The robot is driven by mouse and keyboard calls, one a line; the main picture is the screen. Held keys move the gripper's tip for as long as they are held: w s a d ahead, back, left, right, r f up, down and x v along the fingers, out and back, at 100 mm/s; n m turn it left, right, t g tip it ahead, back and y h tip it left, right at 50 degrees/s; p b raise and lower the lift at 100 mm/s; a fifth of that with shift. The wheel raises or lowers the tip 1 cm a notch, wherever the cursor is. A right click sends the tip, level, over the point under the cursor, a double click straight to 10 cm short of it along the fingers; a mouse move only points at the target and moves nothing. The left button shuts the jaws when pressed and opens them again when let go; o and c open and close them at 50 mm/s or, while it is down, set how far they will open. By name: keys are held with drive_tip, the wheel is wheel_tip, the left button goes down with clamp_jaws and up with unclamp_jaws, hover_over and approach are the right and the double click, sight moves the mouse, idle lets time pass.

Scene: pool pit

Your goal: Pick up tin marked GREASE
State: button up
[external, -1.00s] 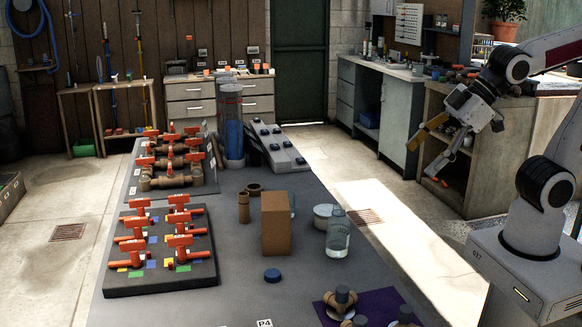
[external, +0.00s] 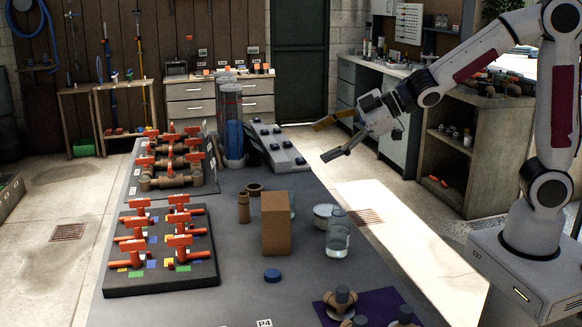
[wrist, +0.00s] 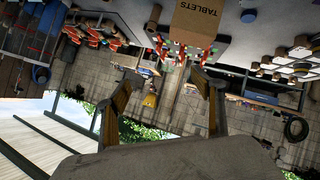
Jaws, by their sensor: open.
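No label reading GREASE can be read in either view. A short pale round tin (external: 324,212) stands on the grey table, partly hidden behind a clear jar (external: 338,238); I cannot tell whether it is the GREASE tin. My gripper (external: 325,139) is open and empty, held in the air above and behind the table's right side, its fingers pointing left. In the wrist view my gripper (wrist: 162,85) shows two spread fingers with nothing between them.
A brown box (external: 281,226) stands left of the jar, its side reading TABLETS in the wrist view (wrist: 197,20). A blue cap (external: 272,275) lies in front. Orange-handled valve boards (external: 160,280) fill the table's left. Brown fittings lie on a purple cloth (external: 372,304) at front right.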

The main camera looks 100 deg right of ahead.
drive_tip(key=w+d+f+n+t+y, duration=0.1)
drive_tip(key=w+d+f, duration=0.2)
drive_tip(key=d+f, duration=0.2)
drive_tip(key=n+t+y, duration=0.2)
drive_tip(key=t+y, duration=0.3)
drive_tip(key=y, duration=0.5)
approach(322, 212)
drive_tip(key=shift+w+d+r, duration=0.1)
drive_tip(key=shift+w+d, duration=0.1)
drive_tip(key=shift+w, duration=0.3)
drive_tip(key=shift+d+f, duration=0.1)
drive_tip(key=shift+f, duration=0.3)
drive_tip(key=shift+x, duration=1.25)
